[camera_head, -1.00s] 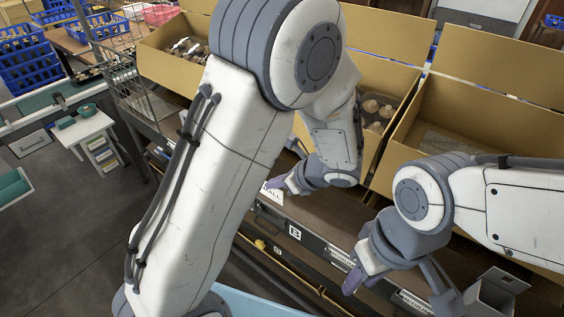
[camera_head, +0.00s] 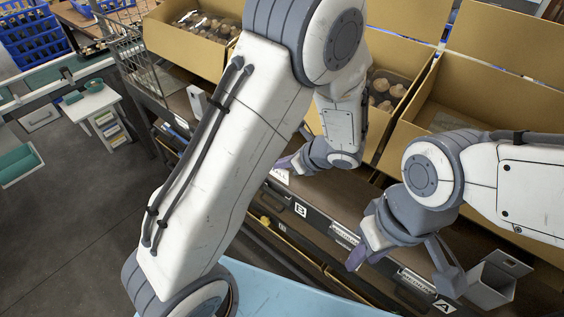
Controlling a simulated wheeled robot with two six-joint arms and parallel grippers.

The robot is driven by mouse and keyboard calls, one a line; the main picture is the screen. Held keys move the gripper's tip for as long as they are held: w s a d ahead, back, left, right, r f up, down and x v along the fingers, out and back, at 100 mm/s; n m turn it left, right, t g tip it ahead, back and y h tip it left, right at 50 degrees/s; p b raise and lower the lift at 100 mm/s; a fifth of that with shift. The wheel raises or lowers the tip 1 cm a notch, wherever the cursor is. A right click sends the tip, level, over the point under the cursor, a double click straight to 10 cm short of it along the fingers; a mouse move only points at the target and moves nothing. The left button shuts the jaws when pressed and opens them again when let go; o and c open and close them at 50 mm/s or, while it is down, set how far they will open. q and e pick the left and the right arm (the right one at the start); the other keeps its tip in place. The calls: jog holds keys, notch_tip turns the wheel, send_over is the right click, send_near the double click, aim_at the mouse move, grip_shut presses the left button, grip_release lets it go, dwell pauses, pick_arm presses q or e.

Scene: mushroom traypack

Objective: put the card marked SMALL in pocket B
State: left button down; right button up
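The white card marked SMALL (camera_head: 279,175) shows at the fingertips of my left gripper (camera_head: 286,163), partly covered; only the end of its lettering is readable. The card is just above and left of the B label (camera_head: 300,210) on the dark shelf front. One left finger shows; the other is hidden, so I cannot tell whether it grips the card. A pocket opening at B is too small to make out. My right gripper (camera_head: 402,264) is open and empty, its fingers wide apart in front of the shelf, right of B.
Cardboard boxes (camera_head: 470,75) stand behind the shelf, some with trays of mushrooms (camera_head: 385,92). White label strips (camera_head: 344,235) and an A label (camera_head: 445,306) are along the front. A grey open holder (camera_head: 497,280) sits at the right. A wire basket (camera_head: 133,65) stands left.

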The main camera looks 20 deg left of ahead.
aim_at(281, 176)
pick_arm(q)
jog(key=shift+f+b, duration=2.3)
jog(key=shift+f, duration=0.4)
jog(key=shift+f+b, duration=1.1)
jog(key=shift+f, duration=0.35)
jog(key=shift+f, duration=0.15)
jog(key=c, duration=1)
grip_release()
